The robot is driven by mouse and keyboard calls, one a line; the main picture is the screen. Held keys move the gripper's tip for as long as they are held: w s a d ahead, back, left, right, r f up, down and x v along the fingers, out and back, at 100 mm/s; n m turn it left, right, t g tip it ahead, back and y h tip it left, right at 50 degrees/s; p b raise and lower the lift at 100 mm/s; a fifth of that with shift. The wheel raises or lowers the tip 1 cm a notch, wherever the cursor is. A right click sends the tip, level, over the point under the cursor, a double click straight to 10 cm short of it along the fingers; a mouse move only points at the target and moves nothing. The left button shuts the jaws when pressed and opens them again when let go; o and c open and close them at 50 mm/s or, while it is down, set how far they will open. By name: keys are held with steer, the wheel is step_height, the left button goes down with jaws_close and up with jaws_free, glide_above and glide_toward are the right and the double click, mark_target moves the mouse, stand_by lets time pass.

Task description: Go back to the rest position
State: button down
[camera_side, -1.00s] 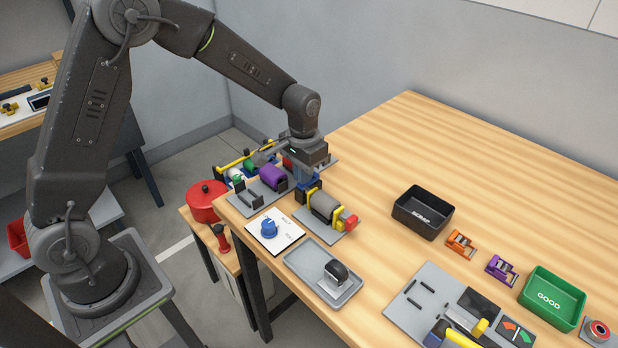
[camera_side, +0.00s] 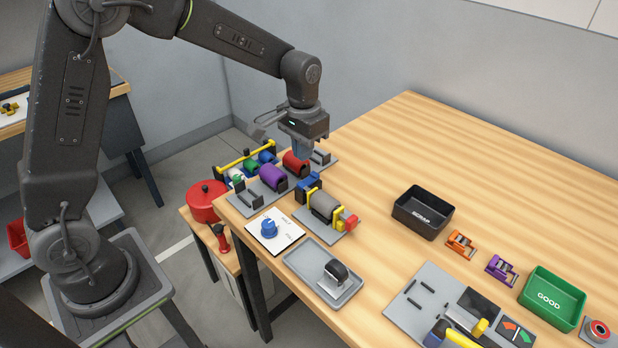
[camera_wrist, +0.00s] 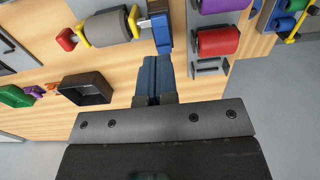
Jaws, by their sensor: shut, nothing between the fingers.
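My gripper (camera_side: 302,150) is above the far left part of the wooden table in the side view, pointing down, just behind the red cylinder (camera_side: 295,163). In the wrist view the two blue-grey fingers of my gripper (camera_wrist: 154,60) are together with nothing between them. The fixture shows at the top of the wrist view (camera_wrist: 108,27). My gripper is apart from these things.
A purple cylinder (camera_side: 273,177) lies near the red one. A black scrap bin (camera_side: 422,212), a green bin (camera_side: 552,298), a grey tray (camera_side: 322,273) and a dial plate (camera_side: 275,230) stand on the table. A red pot (camera_side: 206,201) is at left. The table's far right is clear.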

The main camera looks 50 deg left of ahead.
steer(key=s+r+t, duration=0.2)
steer(key=s+r, duration=0.7)
steer(key=r, duration=0.1)
steer(key=s+r+t, duration=0.2)
steer(key=s+t, duration=0.1)
steer(key=s, duration=1.1)
steer(key=shift+t, duration=0.3)
steer(key=shift+s+a+r, duration=0.1)
